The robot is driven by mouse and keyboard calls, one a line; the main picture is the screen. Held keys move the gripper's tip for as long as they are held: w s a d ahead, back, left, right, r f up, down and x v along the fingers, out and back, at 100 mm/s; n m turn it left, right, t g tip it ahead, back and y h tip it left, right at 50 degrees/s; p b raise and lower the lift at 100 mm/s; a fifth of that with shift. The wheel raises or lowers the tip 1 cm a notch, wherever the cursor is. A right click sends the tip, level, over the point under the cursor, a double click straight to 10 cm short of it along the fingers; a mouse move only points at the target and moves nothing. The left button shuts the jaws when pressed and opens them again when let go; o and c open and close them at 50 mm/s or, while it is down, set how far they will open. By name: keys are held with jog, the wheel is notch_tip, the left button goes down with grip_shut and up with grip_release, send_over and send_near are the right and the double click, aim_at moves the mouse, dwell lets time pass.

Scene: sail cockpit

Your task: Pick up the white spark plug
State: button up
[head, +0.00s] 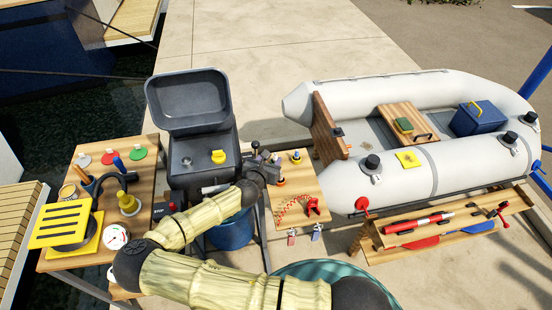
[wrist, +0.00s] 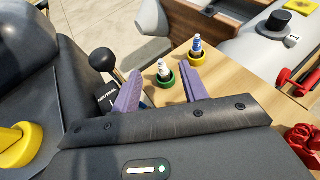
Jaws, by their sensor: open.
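In the wrist view a white spark plug (wrist: 163,69) stands upright in a green ring holder (wrist: 164,82) on the wooden side table. A second plug, blue and white (wrist: 197,45), stands behind it to the right in a yellow ring holder (wrist: 197,59). My gripper (wrist: 164,74) is open, with its two purple fingers either side of the white plug in the picture. No contact shows, and I cannot tell how far the plug is from the fingers. In the head view my gripper (head: 265,154) is at the left edge of the side table.
A black-knobbed lever (wrist: 102,60) is beside the left finger. Red pliers-like items (head: 312,205) lie at the table's front. A grey inflatable boat (head: 400,190) is to the right.

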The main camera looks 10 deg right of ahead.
aim_at(275, 154)
jog(key=shift+s, duration=0.1)
jog(key=shift+a+f+p+x, duration=0.15)
jog(key=shift+p+x, duration=0.1)
jog(key=shift+x, duration=0.65)
jog(key=shift+f+p+x, duration=0.15)
jog(key=shift+p+x, duration=0.1)
jog(key=shift+x, duration=0.6)
jog(key=shift+a+f+p+x, duration=0.1)
jog(key=shift+p+x, duration=0.15)
jog(key=shift+x, duration=0.65)
jog(key=shift+s, duration=0.1)
grip_shut()
